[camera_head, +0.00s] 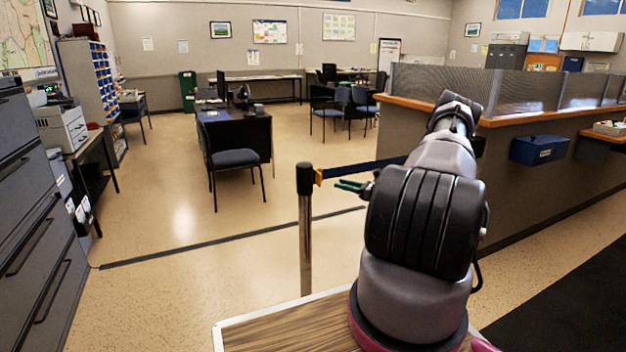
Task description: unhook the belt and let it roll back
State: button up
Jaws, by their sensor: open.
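A stanchion post (305,230) with a black head and a metallic shaft stands left of my arm. A dark blue belt (375,167) runs nearly level from a yellow piece (318,177) at the post's head to the right. The belt's right end is hidden behind my arm, so I cannot tell what it joins there. My gripper (348,185) is open, with green fingertips pointing left toward the post. It appears just below the belt and right of the post head, apart from the yellow piece. Most of the gripper's body is hidden by my arm.
A long counter (530,120) with a wooden ledge and a blue box (538,150) lies to the right. A wooden tabletop (290,325) is close in front. A chair (236,158) and desk stand beyond the post. Grey cabinets (35,230) line the left. The floor between is clear.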

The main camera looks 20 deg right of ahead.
aim_at(320, 184)
jog(key=x, duration=1)
jog(key=shift+w+f, duration=0.25)
jog(key=shift+w, duration=0.2)
grip_shut()
dwell(0.9)
